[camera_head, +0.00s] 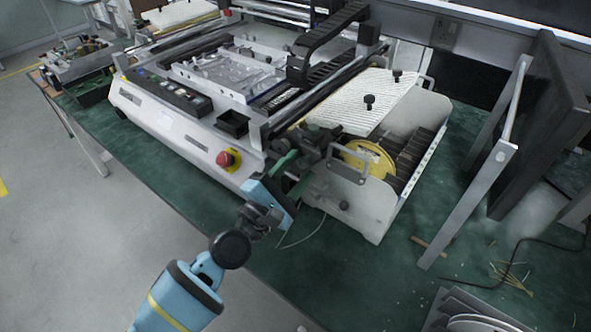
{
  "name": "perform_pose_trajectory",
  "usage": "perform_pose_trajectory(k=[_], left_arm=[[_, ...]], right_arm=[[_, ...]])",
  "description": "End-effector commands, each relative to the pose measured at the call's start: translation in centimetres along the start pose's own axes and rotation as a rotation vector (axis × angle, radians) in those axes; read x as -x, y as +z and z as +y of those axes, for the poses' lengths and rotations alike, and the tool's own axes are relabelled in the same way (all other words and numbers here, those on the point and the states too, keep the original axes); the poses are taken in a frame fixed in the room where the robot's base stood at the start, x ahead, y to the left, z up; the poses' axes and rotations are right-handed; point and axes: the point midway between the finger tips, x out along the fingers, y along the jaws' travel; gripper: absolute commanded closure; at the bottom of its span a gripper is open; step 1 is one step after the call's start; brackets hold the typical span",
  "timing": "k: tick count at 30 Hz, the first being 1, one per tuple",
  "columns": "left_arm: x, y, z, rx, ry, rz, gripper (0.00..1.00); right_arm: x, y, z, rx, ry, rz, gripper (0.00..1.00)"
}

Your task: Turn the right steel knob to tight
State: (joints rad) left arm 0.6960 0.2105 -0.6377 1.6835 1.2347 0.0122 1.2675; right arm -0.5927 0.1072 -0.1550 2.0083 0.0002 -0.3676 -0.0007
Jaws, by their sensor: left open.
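My left gripper (297,174) reaches in from the bottom left on a blue arm. Its jaws are open at the front of the machine, close to dark metal parts (318,140) at the left side of the reel unit (405,165). The gripper and those dark parts overlap in the picture, so I cannot tell whether they touch. A small dark round knob (343,206) sits low on the unit's pale front plate, right of the gripper. Black knobs (369,102) stand on the white ribbed cover. I cannot tell which one is the right steel knob. My right gripper is not in view.
The white machine (185,132) with a red emergency button (225,158) fills the green table's middle. A yellow reel (368,158) sits behind a metal handle. A grey frame (476,207) and dark panel stand at the right.

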Motion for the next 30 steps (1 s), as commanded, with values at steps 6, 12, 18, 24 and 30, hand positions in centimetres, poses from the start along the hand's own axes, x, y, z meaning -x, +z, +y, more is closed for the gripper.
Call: perform_pose_trajectory(k=[6, 12, 18, 24, 30], left_arm=[[0.0, 0.0, 0.0, 0.0, -0.001, 0.0, 0.56], [0.0, 0.0, 0.0, 0.0, -0.001, 0.0, 0.82], [0.0, 0.0, 0.0, -0.001, 0.0, 0.0, 1.0], [0.0, -0.1, 0.0, -0.027, -0.004, -0.004, 1.0], [0.1, -0.2, -0.1, -0.118, -0.018, -0.019, 1.0]], right_arm=[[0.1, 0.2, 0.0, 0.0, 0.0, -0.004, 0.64], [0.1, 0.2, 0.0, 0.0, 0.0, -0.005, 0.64], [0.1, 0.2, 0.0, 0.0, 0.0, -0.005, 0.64], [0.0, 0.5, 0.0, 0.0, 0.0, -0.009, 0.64], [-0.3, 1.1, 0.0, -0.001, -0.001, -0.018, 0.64]])
